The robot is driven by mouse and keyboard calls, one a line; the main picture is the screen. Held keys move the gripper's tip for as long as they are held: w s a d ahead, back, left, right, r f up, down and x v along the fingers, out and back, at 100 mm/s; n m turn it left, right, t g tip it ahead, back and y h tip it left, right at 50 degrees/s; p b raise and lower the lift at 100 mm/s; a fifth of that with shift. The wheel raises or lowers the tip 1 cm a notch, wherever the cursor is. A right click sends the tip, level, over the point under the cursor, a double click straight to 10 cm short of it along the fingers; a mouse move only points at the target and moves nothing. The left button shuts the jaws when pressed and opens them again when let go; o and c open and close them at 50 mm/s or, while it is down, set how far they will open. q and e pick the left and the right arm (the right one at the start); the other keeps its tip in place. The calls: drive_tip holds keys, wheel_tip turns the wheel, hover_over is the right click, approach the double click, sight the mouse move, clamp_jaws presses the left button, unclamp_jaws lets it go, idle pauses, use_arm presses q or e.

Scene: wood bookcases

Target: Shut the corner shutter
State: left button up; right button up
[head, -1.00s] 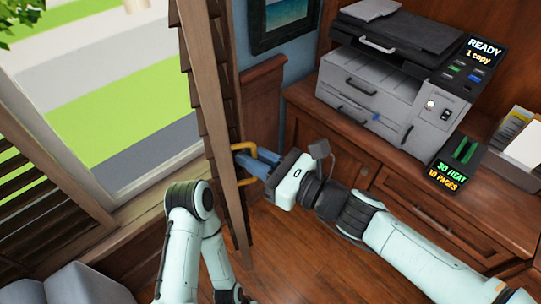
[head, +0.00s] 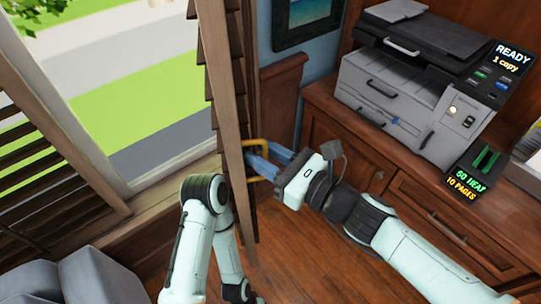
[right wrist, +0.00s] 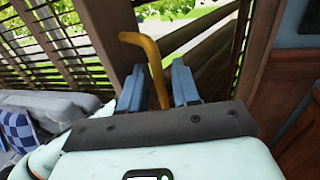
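The corner shutter (head: 228,110) is a brown slatted wooden panel, seen nearly edge-on and standing out from the window into the room. Its yellow handle (head: 257,144) is on the side facing my right arm. My right gripper (head: 262,162) is at the handle, its blue fingers apart. In the right wrist view the handle (right wrist: 157,68) rises between the two fingers (right wrist: 158,88), with a gap visible on both sides. The shutter (right wrist: 215,55) shows behind them. My left arm is bent in front of the shutter's lower part; its gripper is not visible.
Another slatted shutter (head: 35,150) is at the left of the open window. A grey sofa (head: 85,280) is at the lower left. A printer (head: 410,90) stands on a wooden cabinet (head: 330,125) at the right. Bare wooden floor (head: 310,250) lies beneath my right arm.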

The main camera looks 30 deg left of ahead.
drive_tip(key=shift+d, duration=0.1)
drive_tip(key=s+d, duration=0.2)
drive_tip(key=d, duration=1.1)
